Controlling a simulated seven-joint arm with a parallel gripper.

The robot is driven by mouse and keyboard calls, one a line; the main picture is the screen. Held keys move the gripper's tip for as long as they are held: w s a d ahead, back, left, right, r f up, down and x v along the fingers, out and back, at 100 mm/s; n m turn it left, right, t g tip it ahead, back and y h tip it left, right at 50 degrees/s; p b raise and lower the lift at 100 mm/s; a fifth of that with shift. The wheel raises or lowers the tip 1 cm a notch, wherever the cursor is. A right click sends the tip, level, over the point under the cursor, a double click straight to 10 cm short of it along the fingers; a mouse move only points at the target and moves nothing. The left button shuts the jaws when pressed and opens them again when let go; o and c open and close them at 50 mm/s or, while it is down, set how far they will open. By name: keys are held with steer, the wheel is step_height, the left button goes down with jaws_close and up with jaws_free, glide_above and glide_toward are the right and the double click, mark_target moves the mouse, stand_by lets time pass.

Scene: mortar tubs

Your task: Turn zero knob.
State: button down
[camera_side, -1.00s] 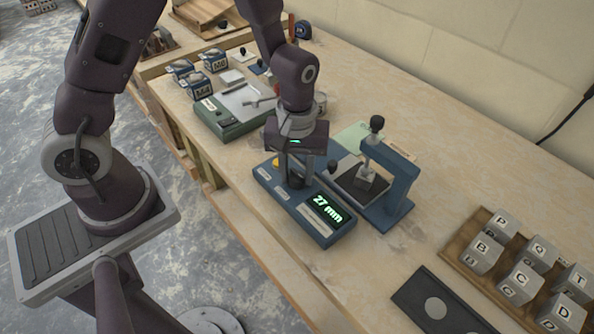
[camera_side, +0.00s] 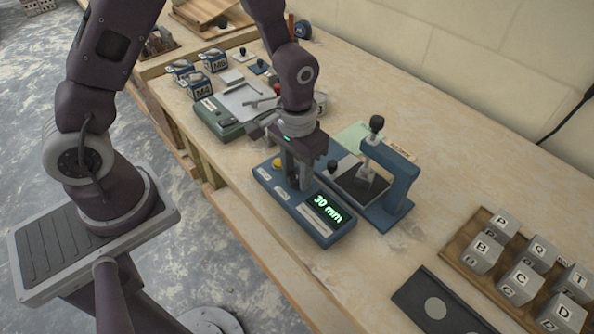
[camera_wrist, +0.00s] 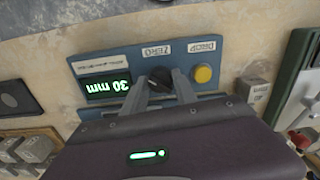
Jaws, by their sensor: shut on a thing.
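The zero knob (camera_wrist: 161,76) is a dark knob on a blue control box (camera_side: 315,228), under a label reading ZERO in the wrist view. My gripper (camera_wrist: 165,84) is shut on the knob, with a finger on each side of it. In the side view my gripper (camera_side: 299,183) points down at the box and hides the knob. The display (camera_side: 328,209) glows green and reads 30 mm. A yellow button (camera_wrist: 203,73) beside the knob sits under a label reading DROP.
A blue press-like stand (camera_side: 400,185) with a black-topped handle stands just right of the box. Lettered grey cubes (camera_side: 521,283) sit in a wooden tray at the lower right. A green device (camera_side: 228,122) stands behind left. Bare bench lies in front of the stand.

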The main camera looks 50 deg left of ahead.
mark_target(297, 173)
steer(key=shift+m, duration=0.6)
steer(key=c, duration=1)
jaws_free()
step_height(297, 173, up, 7)
steer(key=shift+r, duration=0.1)
steer(key=s+a+r+t, duration=0.2)
steer(key=s+r, duration=0.6)
steer(key=s+a+r+t, duration=0.2)
steer(key=s+r+t, duration=0.1)
steer(key=s+r, duration=0.5)
steer(key=shift+a+r+t, duration=0.3)
steer(key=shift+r, duration=0.3)
